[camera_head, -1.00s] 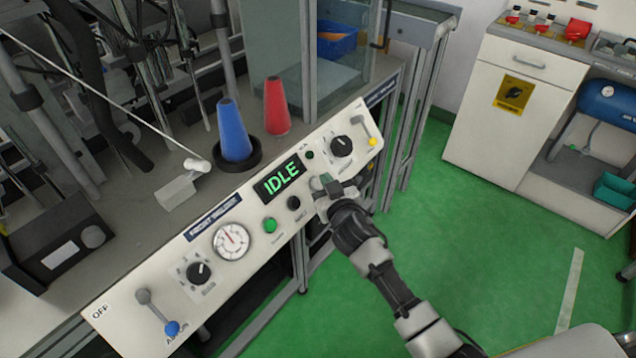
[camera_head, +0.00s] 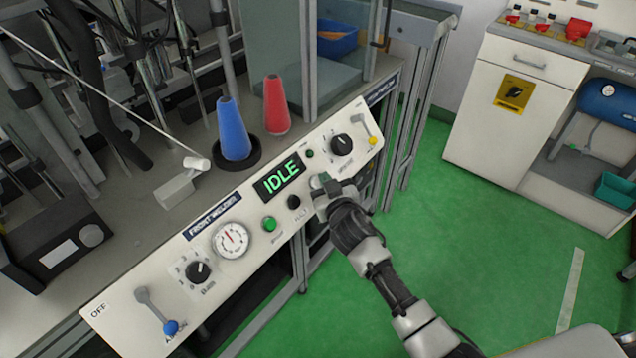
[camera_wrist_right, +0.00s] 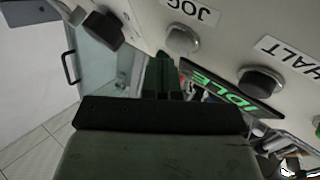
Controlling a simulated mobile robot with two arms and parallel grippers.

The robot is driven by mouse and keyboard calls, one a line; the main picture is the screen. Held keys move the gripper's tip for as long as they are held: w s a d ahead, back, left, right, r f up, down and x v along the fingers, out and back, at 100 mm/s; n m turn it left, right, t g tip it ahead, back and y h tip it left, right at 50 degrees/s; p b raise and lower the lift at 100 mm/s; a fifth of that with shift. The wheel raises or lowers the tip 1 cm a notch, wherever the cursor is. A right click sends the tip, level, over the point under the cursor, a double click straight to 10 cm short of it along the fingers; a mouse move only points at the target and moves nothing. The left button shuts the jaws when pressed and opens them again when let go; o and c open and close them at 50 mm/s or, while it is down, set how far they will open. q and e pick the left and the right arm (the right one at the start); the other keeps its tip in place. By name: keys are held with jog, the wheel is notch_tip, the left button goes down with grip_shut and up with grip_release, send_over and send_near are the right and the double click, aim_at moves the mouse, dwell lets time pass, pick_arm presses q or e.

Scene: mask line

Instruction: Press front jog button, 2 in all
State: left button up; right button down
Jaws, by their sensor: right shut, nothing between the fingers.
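The front welder panel (camera_head: 255,218) slopes across the head view, with its green IDLE display (camera_head: 278,179) lit. My right gripper (camera_head: 320,184) is shut and empty, its fingertips at the panel just right of the black button (camera_head: 293,202). The jog button (camera_wrist_right: 183,39), pale with a JOG label, shows in the right wrist view; in the head view my gripper hides it. The shut fingertips (camera_wrist_right: 162,62) are close beside this button; I cannot tell whether they touch the panel. The dark halt button (camera_wrist_right: 262,82) is farther right. My left gripper is not in view.
The panel also has a green button (camera_head: 269,224), a gauge (camera_head: 231,240), knobs, a blue-tipped lever (camera_head: 170,327) and a yellow-tipped lever (camera_head: 372,141). A blue cone (camera_head: 232,130) and a red cone (camera_head: 276,105) stand behind it. Green floor is clear on the right.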

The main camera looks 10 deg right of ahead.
jog(key=shift+w+a+f+b, duration=0.25)
jog(key=shift+w+f+b, duration=0.1)
jog(key=shift+b, duration=0.05)
dwell(0.8)
dwell(0.3)
jog(key=shift+s+d+r+p, duration=0.35)
jog(key=shift+s+r+p, duration=0.15)
jog(key=shift+p, duration=0.3)
jog(key=s+d+r+p, duration=0.1)
jog(key=p, duration=0.1)
jog(key=s+d+r+p, duration=0.1)
jog(key=s+r+p, duration=0.1)
jog(key=shift+d+r+p, duration=0.15)
jog(key=shift+d+p, duration=0.1)
jog(key=shift+p, duration=0.05)
dwell(0.6)
